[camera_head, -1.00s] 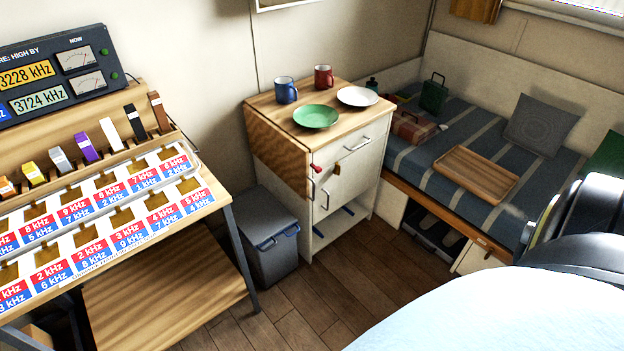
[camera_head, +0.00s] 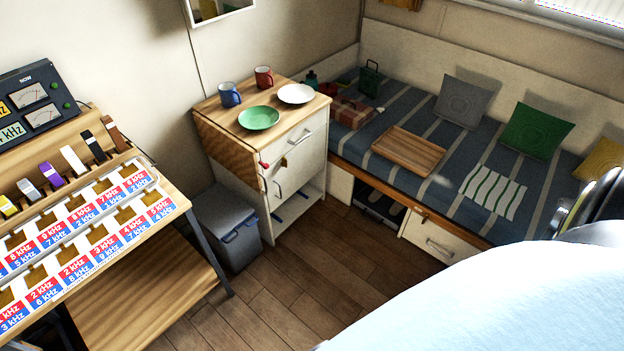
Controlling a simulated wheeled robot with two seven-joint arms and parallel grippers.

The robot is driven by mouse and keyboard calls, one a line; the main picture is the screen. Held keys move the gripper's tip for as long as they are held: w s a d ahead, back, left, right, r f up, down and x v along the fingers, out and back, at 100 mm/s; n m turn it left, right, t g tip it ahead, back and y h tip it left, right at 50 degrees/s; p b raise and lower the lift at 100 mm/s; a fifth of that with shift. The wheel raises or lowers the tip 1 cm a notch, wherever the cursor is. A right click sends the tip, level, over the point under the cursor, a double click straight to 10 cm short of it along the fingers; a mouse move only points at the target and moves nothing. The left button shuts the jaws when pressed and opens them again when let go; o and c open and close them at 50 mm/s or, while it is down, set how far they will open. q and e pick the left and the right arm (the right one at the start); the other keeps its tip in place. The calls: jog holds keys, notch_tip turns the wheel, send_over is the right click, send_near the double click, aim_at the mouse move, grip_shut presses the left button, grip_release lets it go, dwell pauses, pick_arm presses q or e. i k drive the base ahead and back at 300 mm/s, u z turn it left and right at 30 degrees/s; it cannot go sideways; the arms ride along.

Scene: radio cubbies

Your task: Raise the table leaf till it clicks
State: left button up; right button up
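The table leaf (camera_head: 231,155) is a wooden panel hanging down on the left side of the small white cabinet (camera_head: 301,157). A red knob (camera_head: 264,165) shows at the cabinet's front edge beside the leaf. The cabinet's wooden top (camera_head: 278,112) carries a blue mug (camera_head: 229,95), a red mug (camera_head: 264,78), a green plate (camera_head: 258,118) and a white plate (camera_head: 296,94). Neither of my grippers is in view. A dark arm part, seemingly mine, shows at the right edge.
A grey bin (camera_head: 226,226) stands on the floor below the leaf. The radio desk (camera_head: 165,211) with its cubbies is at the left. A striped bed (camera_head: 356,148) with a wooden tray (camera_head: 408,150) and cushions is at the right. The floor between is clear.

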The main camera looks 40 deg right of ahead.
aim_at(239, 158)
jog(key=z, duration=2.9)
jog(key=i, duration=0.1)
jog(key=u, duration=2.05)
jog(key=i, duration=0.9)
jog(key=u, duration=0.85)
jog(key=i, duration=0.3)
jog(key=u, duration=0.3)
